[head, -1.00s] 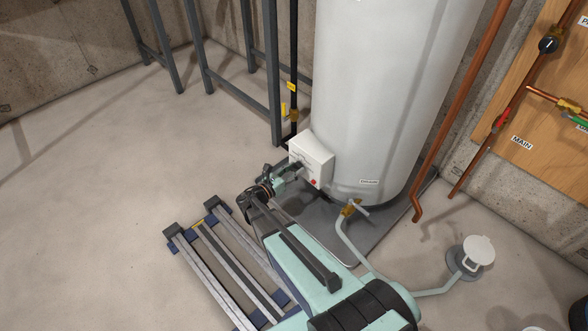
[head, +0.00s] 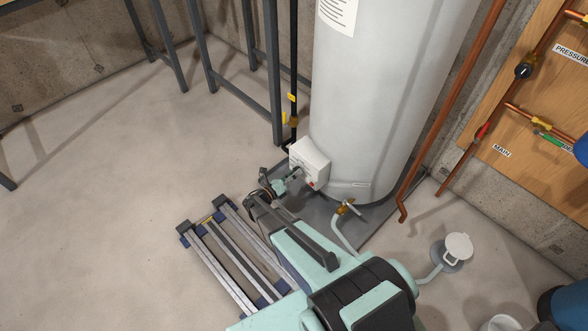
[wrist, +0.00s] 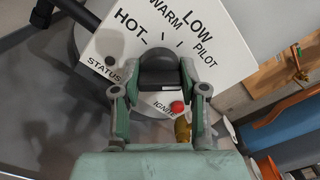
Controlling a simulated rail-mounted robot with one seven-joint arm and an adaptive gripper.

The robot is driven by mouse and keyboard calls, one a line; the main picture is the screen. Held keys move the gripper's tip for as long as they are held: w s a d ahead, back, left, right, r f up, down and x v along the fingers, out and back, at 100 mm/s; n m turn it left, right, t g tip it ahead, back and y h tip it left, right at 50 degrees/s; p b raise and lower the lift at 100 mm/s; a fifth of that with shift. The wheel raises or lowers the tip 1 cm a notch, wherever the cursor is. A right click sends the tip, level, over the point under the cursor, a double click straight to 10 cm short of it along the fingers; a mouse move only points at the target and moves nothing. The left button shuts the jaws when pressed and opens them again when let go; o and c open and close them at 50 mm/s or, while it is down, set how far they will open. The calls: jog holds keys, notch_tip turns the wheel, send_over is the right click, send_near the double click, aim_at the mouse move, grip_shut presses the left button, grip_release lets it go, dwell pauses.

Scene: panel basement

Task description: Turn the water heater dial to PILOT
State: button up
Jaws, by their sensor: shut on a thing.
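The white control box (head: 311,162) sits low on the front of the water heater (head: 365,95). In the wrist view, its panel (wrist: 112,48) reads HOT, WARM, LOW and PILOT in an arc around the black dial (wrist: 160,67). STATUS and IGNITE are printed below, with a red button (wrist: 177,107) by IGNITE. My gripper (wrist: 160,76) is shut on the dial, one finger on each side. I cannot tell which mark the dial points to.
A drain valve (head: 344,207) with a pale hose is right of the box. A low metal-railed platform (head: 225,250) lies at front left. A floor drain (head: 452,252) is at right. Copper pipes and a valve board (head: 545,120) stand at right. The left floor is clear.

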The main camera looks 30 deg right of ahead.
jog(key=shift+n+p, duration=0.3)
jog(key=o, duration=1.1)
jog(key=shift+d, duration=0.1)
jog(key=v, duration=1.2)
